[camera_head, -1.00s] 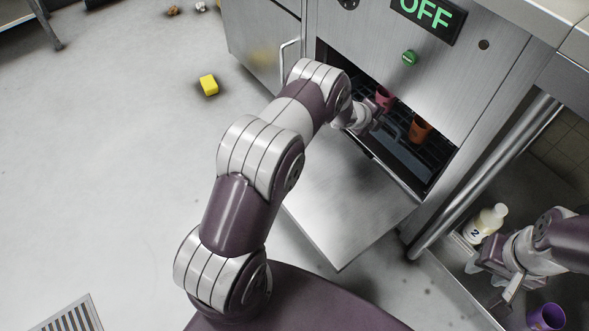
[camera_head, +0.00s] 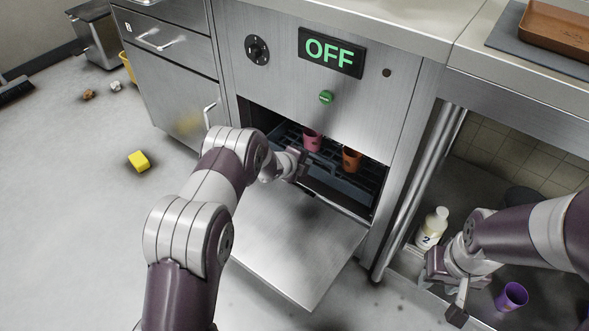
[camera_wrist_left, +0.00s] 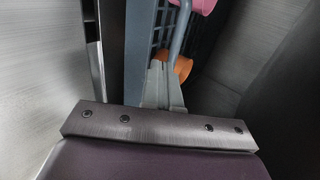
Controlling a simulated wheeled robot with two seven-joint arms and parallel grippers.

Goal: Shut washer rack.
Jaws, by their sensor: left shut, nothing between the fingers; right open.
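The washer rack (camera_head: 345,186) is a dark blue-grey wire rack inside the open washer. It holds a pink cup (camera_head: 312,140) and an orange-brown cup (camera_head: 352,160). The washer door (camera_head: 290,245) hangs open in front. My left gripper (camera_head: 302,166) is shut and empty at the rack's left front. In the left wrist view, its closed fingers (camera_wrist_left: 160,82) lie against or close to the rack's grey front bar (camera_wrist_left: 138,55); contact is unclear. A curved grey handle (camera_wrist_left: 181,35) is beside them. My right gripper (camera_head: 441,298) is open at the lower right, away from the rack.
The washer front has a green OFF display (camera_head: 331,53), a dial (camera_head: 257,50) and a green button (camera_head: 326,97). A white bottle (camera_head: 433,228) and a purple cup (camera_head: 512,296) are near my right gripper. A yellow block (camera_head: 139,161) lies on open floor at left.

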